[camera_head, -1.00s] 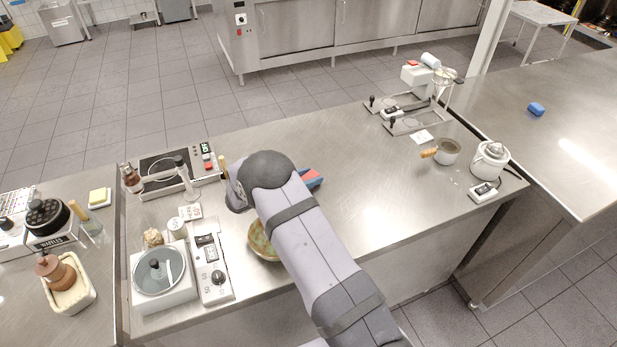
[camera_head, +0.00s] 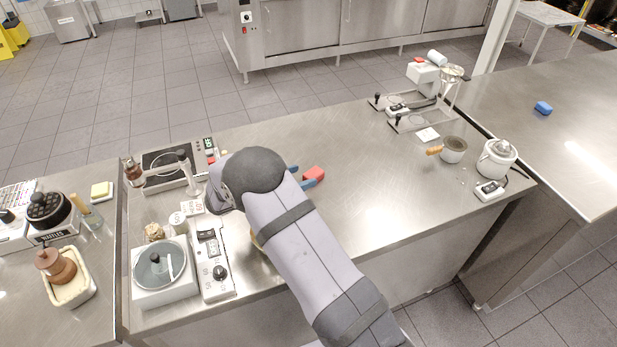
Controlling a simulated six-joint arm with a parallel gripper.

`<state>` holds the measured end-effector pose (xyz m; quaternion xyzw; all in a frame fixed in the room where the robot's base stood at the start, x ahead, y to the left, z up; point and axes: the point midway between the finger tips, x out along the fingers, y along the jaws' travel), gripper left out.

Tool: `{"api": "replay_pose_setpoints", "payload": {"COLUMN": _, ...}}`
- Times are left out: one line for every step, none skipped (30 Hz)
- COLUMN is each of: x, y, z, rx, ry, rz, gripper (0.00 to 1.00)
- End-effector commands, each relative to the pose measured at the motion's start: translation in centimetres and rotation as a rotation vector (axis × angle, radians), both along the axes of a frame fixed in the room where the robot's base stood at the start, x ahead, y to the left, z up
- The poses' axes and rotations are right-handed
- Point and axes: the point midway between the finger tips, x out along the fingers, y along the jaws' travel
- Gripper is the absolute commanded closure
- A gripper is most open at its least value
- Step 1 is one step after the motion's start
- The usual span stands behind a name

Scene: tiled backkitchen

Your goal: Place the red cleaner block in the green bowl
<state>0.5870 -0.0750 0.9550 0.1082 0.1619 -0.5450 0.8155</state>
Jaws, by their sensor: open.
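The red cleaner block (camera_head: 314,173) lies on the steel counter just right of my arm's bulky wrist.
On the left stand a scale-like device (camera_head: 214,270), a lidded pot unit (camera_head: 163,270) and a hot plate (camera_head: 168,165). At the right are a small pan (camera_head: 453,149) and a white kettle (camera_head: 497,158). The counter's middle right is clear.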

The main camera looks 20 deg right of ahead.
Motion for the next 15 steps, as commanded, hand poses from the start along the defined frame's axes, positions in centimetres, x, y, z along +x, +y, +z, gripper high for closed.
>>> {"api": "replay_pose_setpoints", "payload": {"x": -0.2, "y": 1.0, "z": 0.1, "rx": 0.001, "ry": -0.003, "rz": 0.003, "gripper": 0.50}}
{"api": "replay_pose_setpoints", "payload": {"x": -0.4, "y": 1.4, "z": 0.3, "rx": 0.002, "ry": -0.004, "rz": 0.003, "gripper": 0.50}}
{"api": "replay_pose_setpoints", "payload": {"x": -0.7, "y": 1.9, "z": 0.6, "rx": 0.001, "ry": -0.003, "rz": 0.003, "gripper": 0.50}}
{"api": "replay_pose_setpoints", "payload": {"x": -0.9, "y": 2.4, "z": 0.8, "rx": 0.001, "ry": -0.003, "rz": 0.002, "gripper": 0.50}}
{"api": "replay_pose_setpoints", "payload": {"x": -1.0, "y": 2.7, "z": 1.0, "rx": 0.001, "ry": -0.002, "rz": 0.003, "gripper": 0.50}}
{"api": "replay_pose_setpoints", "payload": {"x": -1.2, "y": 3.2, "z": 1.2, "rx": 0.001, "ry": -0.002, "rz": 0.002, "gripper": 0.50}}
{"api": "replay_pose_setpoints", "payload": {"x": -1.4, "y": 3.5, "z": 1.3, "rx": 0.001, "ry": -0.002, "rz": 0.001, "gripper": 0.50}}
{"api": "replay_pose_setpoints", "payload": {"x": -1.5, "y": 3.8, "z": 1.5, "rx": 0.001, "ry": -0.002, "rz": 0.001, "gripper": 0.50}}
{"api": "replay_pose_setpoints", "payload": {"x": -1.6, "y": 4.1, "z": 1.7, "rx": 0.000, "ry": -0.003, "rz": 0.001, "gripper": 0.50}}
{"api": "replay_pose_setpoints", "payload": {"x": -1.7, "y": 4.3, "z": 1.8, "rx": 0.001, "ry": -0.002, "rz": 0.001, "gripper": 0.50}}
{"api": "replay_pose_setpoints", "payload": {"x": -1.8, "y": 4.5, "z": 1.9, "rx": 0.001, "ry": -0.002, "rz": 0.000, "gripper": 0.50}}
{"api": "replay_pose_setpoints", "payload": {"x": -1.9, "y": 4.7, "z": 2.0, "rx": 0.001, "ry": -0.001, "rz": 0.001, "gripper": 0.50}}
{"api": "replay_pose_setpoints", "payload": {"x": -2.0, "y": 4.9, "z": 2.1, "rx": 0.001, "ry": 0.000, "rz": 0.000, "gripper": 0.50}}
{"api": "replay_pose_setpoints", "payload": {"x": -2.0, "y": 4.9, "z": 2.1, "rx": 0.001, "ry": 0.000, "rz": 0.000, "gripper": 0.50}}
{"api": "replay_pose_setpoints", "payload": {"x": -2.1, "y": 5.0, "z": 2.2, "rx": 0.000, "ry": 0.000, "rz": 0.000, "gripper": 0.50}}
